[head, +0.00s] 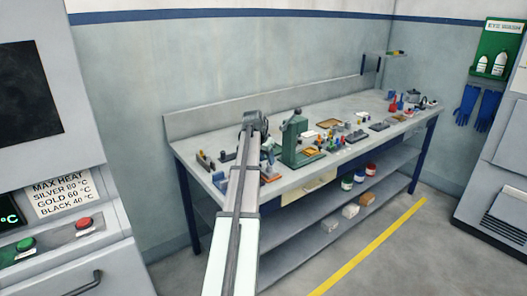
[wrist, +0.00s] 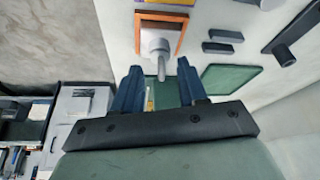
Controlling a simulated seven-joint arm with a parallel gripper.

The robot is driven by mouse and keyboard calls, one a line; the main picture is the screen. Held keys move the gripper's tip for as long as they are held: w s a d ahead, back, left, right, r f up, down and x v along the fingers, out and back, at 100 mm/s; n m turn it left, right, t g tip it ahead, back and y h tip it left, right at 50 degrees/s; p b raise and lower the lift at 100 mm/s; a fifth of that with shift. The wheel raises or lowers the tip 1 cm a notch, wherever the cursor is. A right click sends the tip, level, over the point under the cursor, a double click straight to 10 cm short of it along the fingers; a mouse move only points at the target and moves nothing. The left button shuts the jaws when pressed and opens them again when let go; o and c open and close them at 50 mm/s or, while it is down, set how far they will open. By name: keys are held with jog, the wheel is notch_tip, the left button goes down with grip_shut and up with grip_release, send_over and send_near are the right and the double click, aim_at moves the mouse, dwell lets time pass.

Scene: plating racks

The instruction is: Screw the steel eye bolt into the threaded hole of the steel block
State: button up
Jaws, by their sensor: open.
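My gripper (wrist: 159,67) shows in the wrist view with its two blue fingers apart and nothing held between them. Beyond the fingertips is a grey metal piece (wrist: 156,42) with a rounded head and a narrow shank. It is over a pale square with an orange-brown border (wrist: 180,40); I cannot tell whether it is the eye bolt or whether it touches a finger. Small grey blocks (wrist: 218,47) lie to the right, but no threaded hole is clear. In the head view, my arm reaches over the bench and hides part of it; the bolt and steel block cannot be picked out.
The long grey workbench (head: 345,110) carries many small items. A green machine (head: 296,138) stands just right of my arm. In the wrist view, a green mat (wrist: 228,78) and a dark bar with a cylinder (wrist: 285,55) lie to the right. The bench's back strip is mostly clear.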

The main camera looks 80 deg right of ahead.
jog(key=shift+x, duration=1.3)
grip_shut()
jog(key=shift+c, duration=0.2)
grip_release()
jog(key=shift+c, duration=0.4)
jog(key=shift+c, duration=1)
jog(key=shift+r, duration=0.1)
